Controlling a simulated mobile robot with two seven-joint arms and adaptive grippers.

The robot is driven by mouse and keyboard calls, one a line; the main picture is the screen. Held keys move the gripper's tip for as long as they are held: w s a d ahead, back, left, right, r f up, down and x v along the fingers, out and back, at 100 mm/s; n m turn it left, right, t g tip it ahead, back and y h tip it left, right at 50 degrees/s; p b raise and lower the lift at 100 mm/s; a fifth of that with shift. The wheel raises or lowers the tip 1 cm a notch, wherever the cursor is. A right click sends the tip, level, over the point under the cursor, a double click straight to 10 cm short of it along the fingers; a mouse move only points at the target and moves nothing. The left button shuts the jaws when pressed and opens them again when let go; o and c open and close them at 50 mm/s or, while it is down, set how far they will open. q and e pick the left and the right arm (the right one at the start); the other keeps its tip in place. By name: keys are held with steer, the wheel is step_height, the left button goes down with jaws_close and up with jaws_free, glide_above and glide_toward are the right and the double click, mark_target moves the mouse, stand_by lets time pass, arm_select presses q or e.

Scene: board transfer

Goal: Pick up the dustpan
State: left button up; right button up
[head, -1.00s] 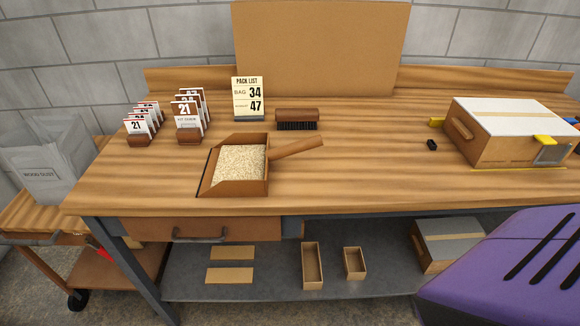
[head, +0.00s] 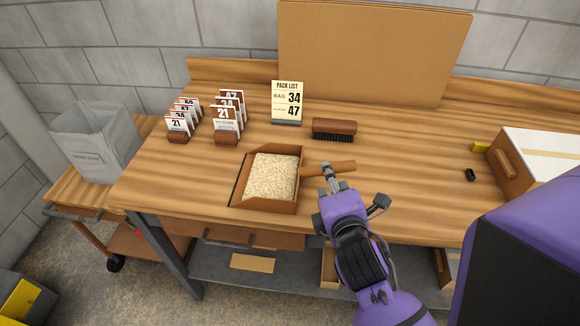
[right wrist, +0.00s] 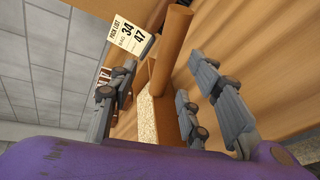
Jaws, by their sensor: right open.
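A wooden dustpan (head: 297,192) full of pale wood shavings (head: 271,176) sits on the workbench, its round handle (head: 343,168) pointing right. The handle also shows in the right wrist view (right wrist: 172,48), running between the spread fingers. My right gripper (head: 353,184) is open at the near side of the handle, with nothing held. In the right wrist view its fingers (right wrist: 156,78) stand apart on either side of the handle; I cannot tell whether they touch it. My left gripper is out of view.
A brush (head: 334,126) and a pack list card (head: 287,100) stand behind the dustpan. Several numbered cards (head: 226,118) stand at the left. A box (head: 545,165) and a small black object (head: 470,175) are at the right.

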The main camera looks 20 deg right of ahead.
steer(key=shift+x, duration=0.75)
steer(key=x, duration=0.2)
steer(key=d+p+x, duration=0.1)
steer(key=x, duration=0.1)
steer(key=shift+w+f, duration=0.15)
steer(key=shift+f, duration=0.1)
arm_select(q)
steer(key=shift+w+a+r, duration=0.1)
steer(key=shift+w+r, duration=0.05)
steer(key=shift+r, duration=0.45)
arm_select(e)
steer(key=shift+w+d+f, duration=0.15)
steer(key=shift+w+f, duration=0.05)
steer(key=shift+c, duration=0.5)
jaws_close()
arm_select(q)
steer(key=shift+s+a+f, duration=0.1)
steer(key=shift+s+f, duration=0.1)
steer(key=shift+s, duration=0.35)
arm_select(e)
steer(key=shift+r, duration=0.2)
